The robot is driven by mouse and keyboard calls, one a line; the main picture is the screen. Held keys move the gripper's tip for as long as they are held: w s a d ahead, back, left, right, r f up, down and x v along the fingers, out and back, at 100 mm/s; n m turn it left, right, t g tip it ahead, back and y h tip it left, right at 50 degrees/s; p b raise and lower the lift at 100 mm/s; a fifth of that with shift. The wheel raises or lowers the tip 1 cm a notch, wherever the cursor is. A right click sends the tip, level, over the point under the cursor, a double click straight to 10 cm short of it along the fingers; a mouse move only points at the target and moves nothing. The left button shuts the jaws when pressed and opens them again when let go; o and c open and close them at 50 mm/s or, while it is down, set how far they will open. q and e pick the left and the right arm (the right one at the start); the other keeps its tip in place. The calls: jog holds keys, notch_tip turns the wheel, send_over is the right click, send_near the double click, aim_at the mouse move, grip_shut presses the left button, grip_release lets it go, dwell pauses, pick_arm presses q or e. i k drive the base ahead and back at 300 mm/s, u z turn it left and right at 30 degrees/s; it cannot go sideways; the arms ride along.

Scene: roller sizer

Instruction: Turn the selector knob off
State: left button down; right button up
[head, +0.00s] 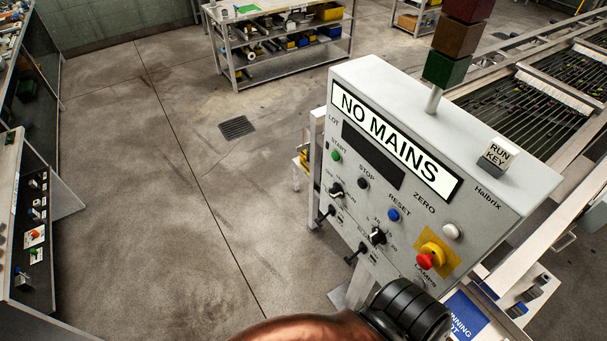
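The grey control panel (405,130) stands right of centre. A black selector knob (336,191) with a light mark sits at its left, below the green START button (336,156). A second black selector knob (377,236) sits lower, near the middle, with small labels around it. The lettering by both knobs is too small to read surely, so I cannot tell which setting either points to. A copper-coloured arm part of mine with a black ribbed end reaches in at the bottom, below the panel. No gripper fingers show.
The panel has a red stop button (425,261) on a yellow plate, a blue RESET button (393,215), a white button (451,231) and a NO MAINS sign (395,137). A RUN KEY block (496,154) and lamp stack (445,70) stand on top. Open floor lies left.

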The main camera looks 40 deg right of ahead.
aim_at(336, 192)
jog(key=i, duration=2.4)
jog(key=z, duration=2.8)
